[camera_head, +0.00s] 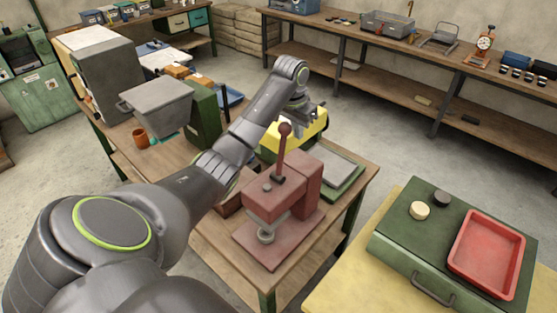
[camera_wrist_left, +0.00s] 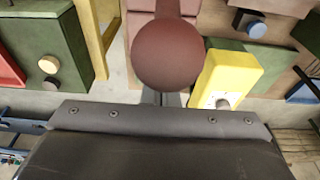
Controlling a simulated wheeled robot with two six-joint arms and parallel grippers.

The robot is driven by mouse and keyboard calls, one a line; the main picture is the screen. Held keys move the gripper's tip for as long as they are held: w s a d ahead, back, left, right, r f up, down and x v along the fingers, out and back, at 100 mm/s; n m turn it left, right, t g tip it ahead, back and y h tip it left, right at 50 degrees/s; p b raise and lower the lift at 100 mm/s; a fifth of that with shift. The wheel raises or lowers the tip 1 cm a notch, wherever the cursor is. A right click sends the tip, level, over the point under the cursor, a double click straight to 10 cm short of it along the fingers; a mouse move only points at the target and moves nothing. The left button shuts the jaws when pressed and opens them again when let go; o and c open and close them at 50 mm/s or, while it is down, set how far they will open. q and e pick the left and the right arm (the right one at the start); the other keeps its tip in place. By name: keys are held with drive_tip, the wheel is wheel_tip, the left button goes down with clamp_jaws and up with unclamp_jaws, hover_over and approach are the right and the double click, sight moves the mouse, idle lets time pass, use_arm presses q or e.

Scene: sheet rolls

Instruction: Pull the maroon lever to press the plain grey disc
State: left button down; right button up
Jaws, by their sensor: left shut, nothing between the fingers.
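The maroon lever (camera_head: 283,147) stands upright with a ball knob on top of the maroon press (camera_head: 291,190). The knob (camera_wrist_left: 165,54) fills the top middle of the left wrist view, just ahead of the gripper. A plain grey disc (camera_head: 266,237) appears low at the front of the press, under its head; the press partly hides how it sits. My left gripper (camera_head: 300,113) is shut and empty, beside and behind the knob in the head view. I cannot tell whether it touches the knob. My right gripper is not in view.
A yellow box (camera_head: 312,128) and a green-framed grey plate (camera_head: 338,168) stand behind the press. A green case (camera_head: 395,240) at right bears a cream disc (camera_head: 419,210), a black disc (camera_head: 442,198) and a red tray (camera_head: 457,255). Open floor separates the tables.

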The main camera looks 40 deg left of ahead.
use_arm(q)
wheel_tip(320, 180, up, 6)
drive_tip(key=w, duration=0.1)
drive_tip(key=shift+w+r, duration=0.15)
drive_tip(key=shift+r, duration=0.05)
drive_tip(key=shift+d+f, duration=0.1)
idle(0.6)
